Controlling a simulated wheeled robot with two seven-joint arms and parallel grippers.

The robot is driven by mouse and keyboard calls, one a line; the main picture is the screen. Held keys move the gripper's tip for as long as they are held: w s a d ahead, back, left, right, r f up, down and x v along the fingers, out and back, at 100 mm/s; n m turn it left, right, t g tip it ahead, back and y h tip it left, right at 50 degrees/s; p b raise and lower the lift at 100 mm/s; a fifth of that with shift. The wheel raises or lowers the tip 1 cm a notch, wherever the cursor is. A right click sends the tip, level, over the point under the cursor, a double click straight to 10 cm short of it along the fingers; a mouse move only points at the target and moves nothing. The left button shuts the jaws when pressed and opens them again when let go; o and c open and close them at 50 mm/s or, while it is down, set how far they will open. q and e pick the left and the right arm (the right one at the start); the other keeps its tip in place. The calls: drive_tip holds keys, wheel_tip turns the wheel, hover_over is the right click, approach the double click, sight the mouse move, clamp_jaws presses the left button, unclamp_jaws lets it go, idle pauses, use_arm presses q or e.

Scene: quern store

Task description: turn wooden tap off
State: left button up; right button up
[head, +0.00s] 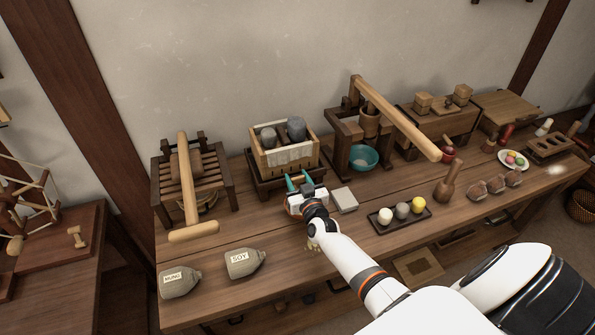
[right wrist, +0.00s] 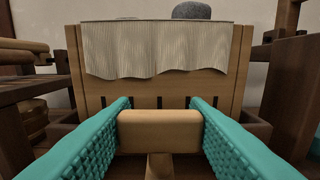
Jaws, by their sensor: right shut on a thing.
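The wooden tap (right wrist: 160,132) shows in the right wrist view as a pale crossbar handle with a short stem below it. The bar lies level across the picture, in front of the wooden press box (right wrist: 150,88). My right gripper (head: 297,183) is at the front of this box (head: 283,160) in the head view. Its teal fingers (right wrist: 160,128) are shut on the tap handle, one at each end of the bar. In the head view my gripper and wrist hide the tap. I cannot see any flow from it. My left gripper is not in view.
A cloth (right wrist: 158,50) hangs over the box front, and grey stones (head: 296,128) lie on top. A grey block (head: 345,200) is right of my wrist. A slatted press (head: 186,175) stands left. Jars marked SOY (head: 243,263) and MUNG (head: 180,283) lie at the front left.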

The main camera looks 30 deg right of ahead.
drive_tip(key=shift+d+r, duration=0.1)
drive_tip(key=shift+r, duration=0.1)
drive_tip(key=o, duration=0.8)
drive_tip(key=shift+o, duration=0.9)
drive_tip(key=shift+f, duration=0.1)
drive_tip(key=v, duration=1.2)
drive_tip(key=shift+f, duration=0.1)
